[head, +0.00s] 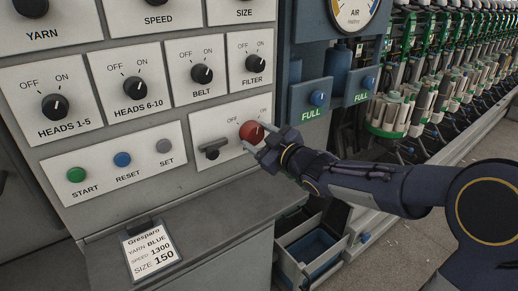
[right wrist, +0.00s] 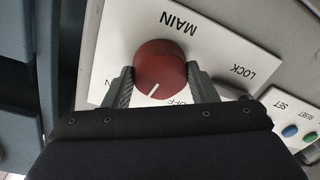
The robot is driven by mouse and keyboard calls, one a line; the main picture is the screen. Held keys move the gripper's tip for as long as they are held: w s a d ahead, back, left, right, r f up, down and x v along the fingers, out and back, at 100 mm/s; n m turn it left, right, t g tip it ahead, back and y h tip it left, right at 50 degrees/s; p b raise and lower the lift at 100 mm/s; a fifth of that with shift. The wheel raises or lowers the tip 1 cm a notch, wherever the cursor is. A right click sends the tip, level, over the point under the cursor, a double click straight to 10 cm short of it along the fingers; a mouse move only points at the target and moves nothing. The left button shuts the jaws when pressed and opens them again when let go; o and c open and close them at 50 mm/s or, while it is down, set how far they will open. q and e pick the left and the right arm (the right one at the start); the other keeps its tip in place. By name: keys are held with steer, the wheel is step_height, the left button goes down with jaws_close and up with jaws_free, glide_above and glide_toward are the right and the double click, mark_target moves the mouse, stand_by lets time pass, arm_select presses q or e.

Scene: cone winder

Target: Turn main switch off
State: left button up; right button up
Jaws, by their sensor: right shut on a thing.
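The main switch is a red round knob (head: 252,132) on a white plate (head: 208,129) at the right of the control panel. OFF and ON are printed above it in the head view. My right gripper (head: 259,141) is shut on the knob, with one finger on each side, as the right wrist view also shows for the red knob (right wrist: 160,66). The knob's white mark lies between OFF and ON in the right wrist view and leans toward ON in the head view. MAIN and LOCK are printed on the plate (right wrist: 215,50). My left gripper is not in view.
A dark lock lever (head: 212,150) sits left of the knob. START, RESET and SET buttons (head: 122,159) are farther left, with black selector knobs (head: 133,88) above. A grey ledge (head: 190,215) juts out below. Blue FULL boxes (head: 318,97) stand to the right.

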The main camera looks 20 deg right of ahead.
steer(key=n+b, duration=0.4)
steer(key=n, duration=0.1)
steer(key=shift+f+b, duration=0.15)
steer(key=shift+b, duration=0.2)
steer(key=n+b, duration=0.2)
steer(key=n, duration=0.1)
steer(key=shift+h, duration=0.3)
steer(key=shift+n+b, duration=0.6)
steer(key=shift+n, duration=0.6)
steer(key=shift+r, duration=0.2)
steer(key=o, duration=1)
steer(key=shift+p+v, duration=0.8)
steer(key=shift+v, duration=3.1)
